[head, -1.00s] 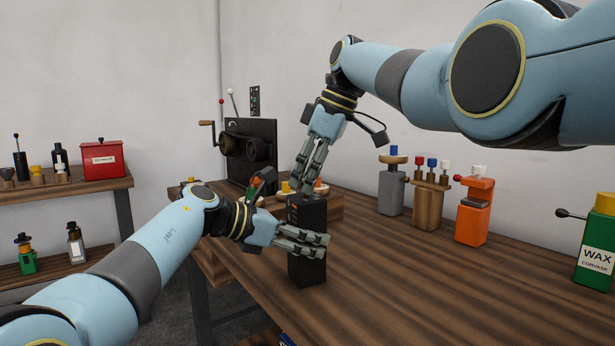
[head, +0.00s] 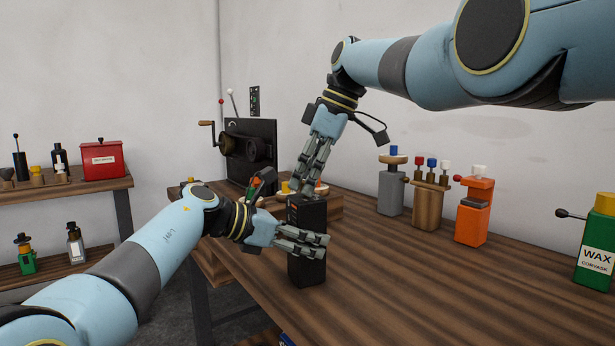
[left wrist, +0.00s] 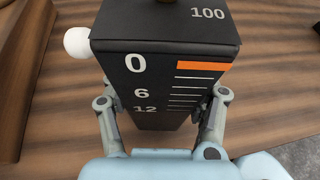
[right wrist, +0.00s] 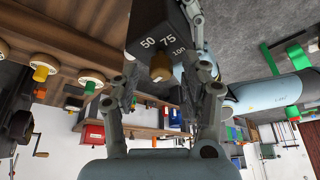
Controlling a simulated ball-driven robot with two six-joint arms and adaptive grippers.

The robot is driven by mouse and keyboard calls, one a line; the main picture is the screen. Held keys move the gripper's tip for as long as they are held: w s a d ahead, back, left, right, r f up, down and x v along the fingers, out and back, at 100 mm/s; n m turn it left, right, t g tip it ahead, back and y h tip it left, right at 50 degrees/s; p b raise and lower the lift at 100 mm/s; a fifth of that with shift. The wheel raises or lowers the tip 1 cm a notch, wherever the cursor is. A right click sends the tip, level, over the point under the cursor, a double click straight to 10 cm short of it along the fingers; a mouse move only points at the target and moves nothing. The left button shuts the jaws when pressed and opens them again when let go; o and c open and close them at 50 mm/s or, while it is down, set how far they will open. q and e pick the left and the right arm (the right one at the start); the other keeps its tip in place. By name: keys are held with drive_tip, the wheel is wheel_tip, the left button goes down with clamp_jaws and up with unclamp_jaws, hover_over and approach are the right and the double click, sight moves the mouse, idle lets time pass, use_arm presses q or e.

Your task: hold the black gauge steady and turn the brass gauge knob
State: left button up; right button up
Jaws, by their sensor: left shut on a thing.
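The black gauge (head: 308,262) stands upright on the wooden table, white digits and an orange bar showing on its face in the left wrist view (left wrist: 158,85). My left gripper (head: 325,246) is shut on its body, with a finger on each side. The brass knob (right wrist: 160,68) is on the gauge's top, beside the marks 50, 75 and 100 in the right wrist view. My right gripper (head: 302,188) points down at the gauge's top. Its fingers are apart on either side of the knob, with gaps visible. The knob is hidden in the head view.
A black crank machine (head: 250,152) stands behind the gauge. A grey post (head: 391,190), a wooden block with levers (head: 429,203), an orange device (head: 474,215) and a green wax bottle (head: 597,245) line the table's back. The table right of the gauge is clear.

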drive_tip(key=v, duration=1.2)
drive_tip(key=shift+a, duration=0.15)
